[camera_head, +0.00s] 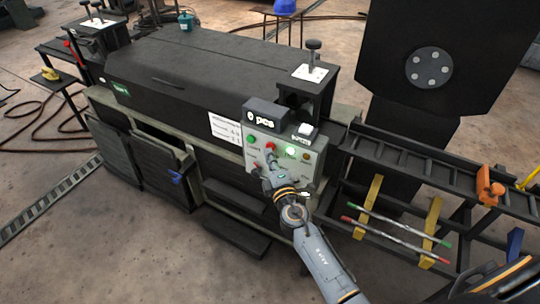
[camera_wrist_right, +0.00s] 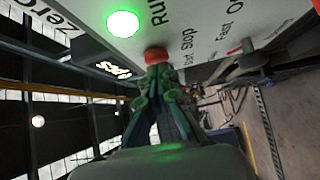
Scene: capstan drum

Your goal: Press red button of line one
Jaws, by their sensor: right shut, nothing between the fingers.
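The grey control panel (camera_head: 314,160) is on the front of the black machine and carries several buttons. Its red button (camera_head: 271,146) is in the upper row, left of a lit green button (camera_head: 290,151). My right gripper (camera_head: 268,165) is in front of the panel, just below the red button. In the right wrist view, the shut, empty fingertips (camera_wrist_right: 158,70) are right at the red button (camera_wrist_right: 155,55), appearing to touch it. They hide part of it; whether it is pressed in cannot be told. The lit green button (camera_wrist_right: 122,23) is beside it. My left gripper is out of view.
A black counter display reading "0 pcs" (camera_head: 265,115) stands on top of the panel. A rack with yellow supports (camera_head: 368,206) and thin rods is to the right.

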